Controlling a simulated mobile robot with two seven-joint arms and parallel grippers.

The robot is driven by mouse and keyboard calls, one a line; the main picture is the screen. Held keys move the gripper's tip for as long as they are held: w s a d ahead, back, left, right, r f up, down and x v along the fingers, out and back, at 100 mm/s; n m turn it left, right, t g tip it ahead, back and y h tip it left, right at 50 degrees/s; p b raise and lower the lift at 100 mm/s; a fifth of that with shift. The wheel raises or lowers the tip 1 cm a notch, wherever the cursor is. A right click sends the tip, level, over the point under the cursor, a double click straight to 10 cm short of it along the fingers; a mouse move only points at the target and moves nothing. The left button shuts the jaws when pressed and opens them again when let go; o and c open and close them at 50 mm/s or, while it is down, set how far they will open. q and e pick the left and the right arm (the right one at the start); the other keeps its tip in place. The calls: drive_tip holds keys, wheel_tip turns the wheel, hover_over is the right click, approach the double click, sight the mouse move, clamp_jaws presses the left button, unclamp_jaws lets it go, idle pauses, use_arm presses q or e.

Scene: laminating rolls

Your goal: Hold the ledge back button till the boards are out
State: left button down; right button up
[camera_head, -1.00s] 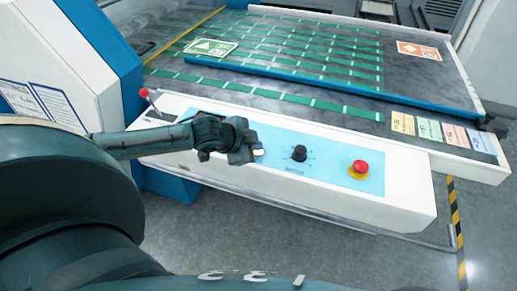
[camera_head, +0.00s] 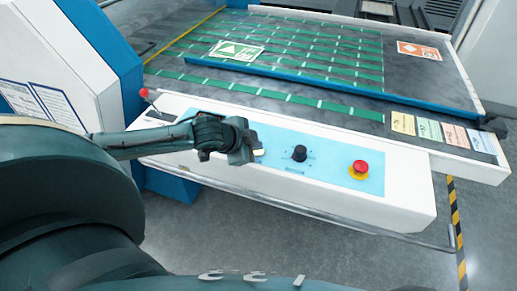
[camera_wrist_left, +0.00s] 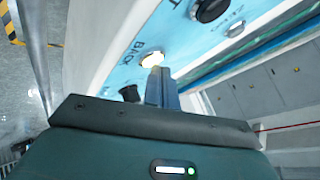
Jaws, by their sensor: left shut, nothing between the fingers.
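The back button, a round lit button (camera_wrist_left: 152,59), sits on the light blue panel (camera_head: 325,168) beside the word BACK. My left gripper (camera_wrist_left: 161,84) is shut and empty, its fingertips right at the button in the left wrist view; I cannot tell how far the button is pressed. In the head view the left gripper (camera_head: 250,150) is over the panel's left part and hides most of the button. A board with a green arrow label (camera_head: 237,50) lies on the green-striped belt bed. An orange-labelled piece (camera_head: 418,49) lies at its right. My right gripper is not in view.
A black knob (camera_head: 300,153) and a red stop button on yellow (camera_head: 359,168) are to the right on the panel. A red-tipped lever (camera_head: 145,94) stands at its left. A long blue bar (camera_head: 350,90) crosses the bed. Coloured cards (camera_head: 428,129) lie at the front right.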

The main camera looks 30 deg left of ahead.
sight(256, 153)
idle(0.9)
use_arm(q)
drive_tip(key=shift+r, duration=0.1)
drive_tip(key=shift+r+p, duration=0.8)
drive_tip(key=shift+p, duration=0.35)
wheel_tip(256, 153, up, 3)
drive_tip(key=p, duration=0.3)
drive_tip(key=shift+f, duration=0.15)
drive_tip(key=shift+r, duration=1.1)
drive_tip(key=shift+d+f, duration=0.1)
